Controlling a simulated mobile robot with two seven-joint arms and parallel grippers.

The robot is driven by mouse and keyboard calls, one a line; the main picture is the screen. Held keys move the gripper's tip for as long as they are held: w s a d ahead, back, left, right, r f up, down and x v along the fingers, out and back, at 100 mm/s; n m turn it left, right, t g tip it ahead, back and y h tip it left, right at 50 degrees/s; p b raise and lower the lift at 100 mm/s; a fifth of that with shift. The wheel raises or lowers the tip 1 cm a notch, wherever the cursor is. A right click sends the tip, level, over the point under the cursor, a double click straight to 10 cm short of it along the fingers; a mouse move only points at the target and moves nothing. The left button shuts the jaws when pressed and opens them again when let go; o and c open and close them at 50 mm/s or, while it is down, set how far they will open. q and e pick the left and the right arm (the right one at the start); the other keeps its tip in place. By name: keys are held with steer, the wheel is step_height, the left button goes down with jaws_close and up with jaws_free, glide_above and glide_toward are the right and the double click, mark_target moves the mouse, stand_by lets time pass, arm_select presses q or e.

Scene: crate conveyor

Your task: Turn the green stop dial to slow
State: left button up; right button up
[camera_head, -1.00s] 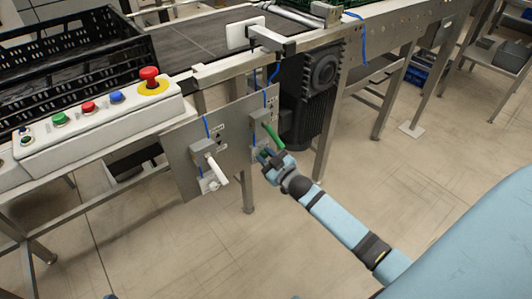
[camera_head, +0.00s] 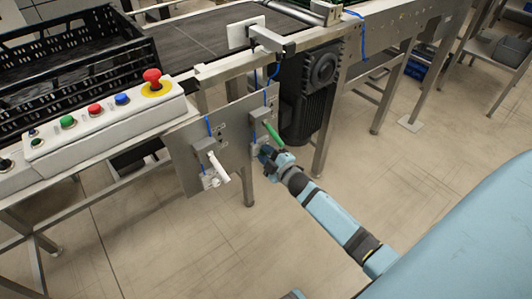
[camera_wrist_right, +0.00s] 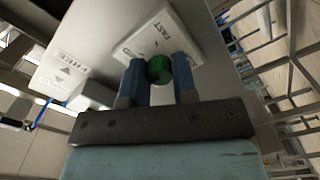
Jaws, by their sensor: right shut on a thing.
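The green dial (camera_wrist_right: 159,70) sits between the two blue fingers of my right gripper (camera_wrist_right: 158,78) in the right wrist view. The fingers are shut on it from both sides. A white label plate (camera_wrist_right: 150,35) lies behind it, with FAST readable and other words partly covered. The dial's pointer direction cannot be made out. My left gripper is not in view.
A white lever (camera_head: 218,166) sticks out of the same metal panel (camera_head: 236,125) to the left. A control box (camera_head: 110,130) with buttons and a red emergency stop (camera_head: 152,78) stands further left. A dark motor (camera_head: 308,95) is behind, right of the panel. Open floor lies below.

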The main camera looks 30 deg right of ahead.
stand_by(0.4)
steer(key=o, duration=0.9)
steer(key=s, duration=0.4)
steer(key=s+p, duration=0.1)
steer(key=s, duration=0.4)
steer(key=s+d+p, duration=0.1)
steer(key=s, duration=0.3)
steer(key=shift+s, duration=0.4)
